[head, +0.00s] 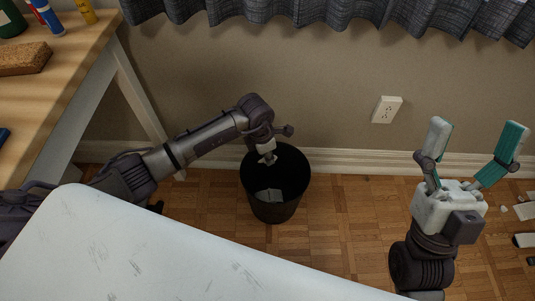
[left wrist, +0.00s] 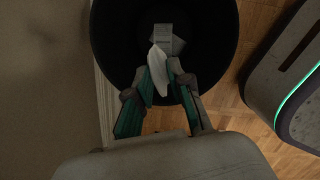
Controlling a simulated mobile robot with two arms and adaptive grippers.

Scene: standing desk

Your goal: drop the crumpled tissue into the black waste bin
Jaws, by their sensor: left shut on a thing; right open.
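The black waste bin (head: 247,185) stands on the wood floor by the wall, and its dark round opening (left wrist: 112,45) fills the upper part of the left wrist view. My left gripper (head: 267,153) is over the bin's mouth, pointing down. In the left wrist view its teal fingers (left wrist: 162,76) are shut on the white crumpled tissue (left wrist: 157,62), which hangs over the opening. The gripper partly hides the tissue in the head view. My right gripper (head: 476,132) is open and empty, far to the right of the bin.
Pale papers (head: 269,195) lie inside the bin. A white tabletop (head: 130,250) fills the lower left foreground. A wooden desk (head: 60,75) with a cork block (head: 24,59) and bottles stands at left. Small litter (head: 524,211) lies on the floor at right.

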